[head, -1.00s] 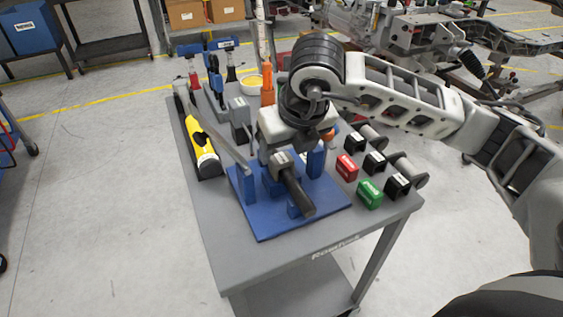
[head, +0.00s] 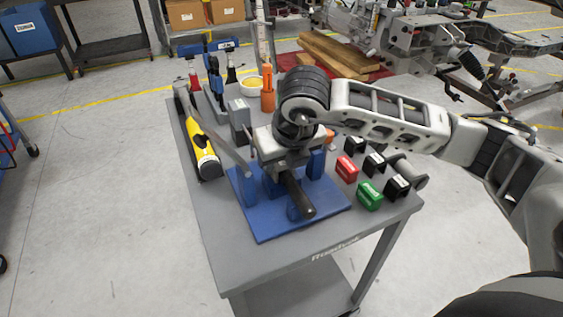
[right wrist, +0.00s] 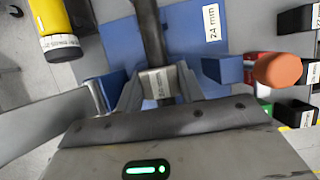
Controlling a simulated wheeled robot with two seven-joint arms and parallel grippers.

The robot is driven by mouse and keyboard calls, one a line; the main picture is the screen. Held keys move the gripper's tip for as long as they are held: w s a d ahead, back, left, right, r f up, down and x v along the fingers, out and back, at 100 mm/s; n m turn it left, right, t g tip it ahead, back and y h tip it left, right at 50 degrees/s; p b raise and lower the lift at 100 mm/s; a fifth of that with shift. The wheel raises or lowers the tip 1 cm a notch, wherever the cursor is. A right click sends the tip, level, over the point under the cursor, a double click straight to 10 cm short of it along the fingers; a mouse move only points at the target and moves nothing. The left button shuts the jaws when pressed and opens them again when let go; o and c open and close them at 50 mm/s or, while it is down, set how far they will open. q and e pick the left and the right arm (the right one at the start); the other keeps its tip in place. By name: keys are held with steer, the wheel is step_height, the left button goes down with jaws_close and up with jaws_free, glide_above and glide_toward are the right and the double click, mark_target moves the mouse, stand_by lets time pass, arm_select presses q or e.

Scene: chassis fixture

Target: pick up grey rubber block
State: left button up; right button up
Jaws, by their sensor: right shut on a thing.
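My right gripper (head: 280,168) is low over the blue fixture (head: 266,222). In the right wrist view its fingers (right wrist: 160,88) are shut on a grey labelled piece (right wrist: 156,82). A dark bar (right wrist: 150,30) runs out from that piece, and it also shows in the head view (head: 297,195), slanting over the fixture. I cannot tell whether the two are one part. A separate grey block (head: 240,118) with a pale label stands on the cart behind the fixture, clear of the gripper. My left gripper is not in view.
A yellow tool (head: 203,150) lies left of the fixture. Red (head: 346,169), green (head: 369,195) and black (head: 397,186) blocks stand at its right. The cart's front strip is clear.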

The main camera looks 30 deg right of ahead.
steer(key=shift+r, duration=0.15)
steer(key=shift+r, duration=0.2)
steer(key=r, duration=0.3)
steer(key=shift+s+a+r, duration=0.15)
steer(key=shift+s, duration=0.05)
steer(key=s+a+r+p, duration=0.1)
steer(key=s+a+r, duration=0.5)
steer(key=s+r, duration=0.3)
steer(key=s, duration=0.3)
steer(key=shift+p, duration=0.35)
steer(key=shift+a, duration=0.1)
